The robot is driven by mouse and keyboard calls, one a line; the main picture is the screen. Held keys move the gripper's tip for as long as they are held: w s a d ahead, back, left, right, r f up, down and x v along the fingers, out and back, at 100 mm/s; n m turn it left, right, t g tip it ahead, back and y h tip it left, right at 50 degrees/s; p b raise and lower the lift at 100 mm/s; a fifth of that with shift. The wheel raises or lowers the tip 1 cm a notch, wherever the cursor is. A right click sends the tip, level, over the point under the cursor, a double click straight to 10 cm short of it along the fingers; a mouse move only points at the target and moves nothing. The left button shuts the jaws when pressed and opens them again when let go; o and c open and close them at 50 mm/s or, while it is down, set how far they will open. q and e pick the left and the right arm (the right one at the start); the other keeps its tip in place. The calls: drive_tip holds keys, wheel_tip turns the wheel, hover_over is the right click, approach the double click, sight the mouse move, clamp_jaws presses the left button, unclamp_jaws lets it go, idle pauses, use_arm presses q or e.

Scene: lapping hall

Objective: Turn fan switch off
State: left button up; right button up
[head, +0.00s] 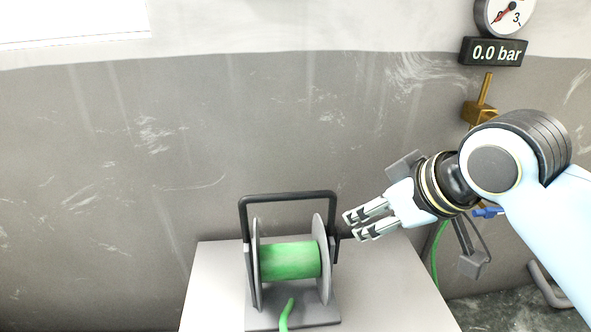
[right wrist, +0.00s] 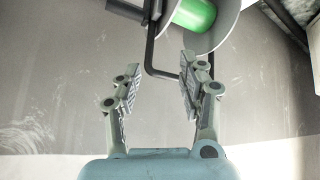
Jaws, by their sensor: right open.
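I cannot make out a fan switch in either view. My right gripper (head: 353,227) reaches in from the right in the head view. Its fingers are apart with nothing between them. Its tips are just right of the hose reel's black handle in the picture; I cannot tell whether they touch it. In the right wrist view the open fingers (right wrist: 160,75) point toward the reel's handle and the grey wall. My left gripper is not in view.
A reel of green hose (head: 290,261) with a black frame stands on a pale table (head: 215,285). A gauge (head: 505,12), a "0.0 bar" display (head: 494,52) and a brass fitting (head: 481,112) are at the right wall. The wall left of the reel is bare.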

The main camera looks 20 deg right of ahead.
drive_tip(key=w+a+r+n+t+y, duration=0.1)
drive_tip(key=w+r+n+t+y, duration=0.15)
drive_tip(key=w+r, duration=0.7)
drive_tip(key=w+a+r+n+t+y, duration=0.1)
drive_tip(key=w+r+n+t+y, duration=0.15)
drive_tip(key=r, duration=1.35)
drive_tip(key=w+a+r+n+t+y, duration=0.15)
drive_tip(key=w+r+t, duration=0.3)
drive_tip(key=r, duration=0.85)
drive_tip(key=shift+g+h, duration=0.25)
drive_tip(key=shift+g, duration=0.1)
drive_tip(key=x, duration=0.7)
drive_tip(key=p+x, duration=0.1)
drive_tip(key=x, duration=0.2)
drive_tip(key=shift+w+d+f, duration=0.1)
drive_tip(key=shift+w+d, duration=0.15)
drive_tip(key=shift+w, duration=0.2)
clamp_jaws()
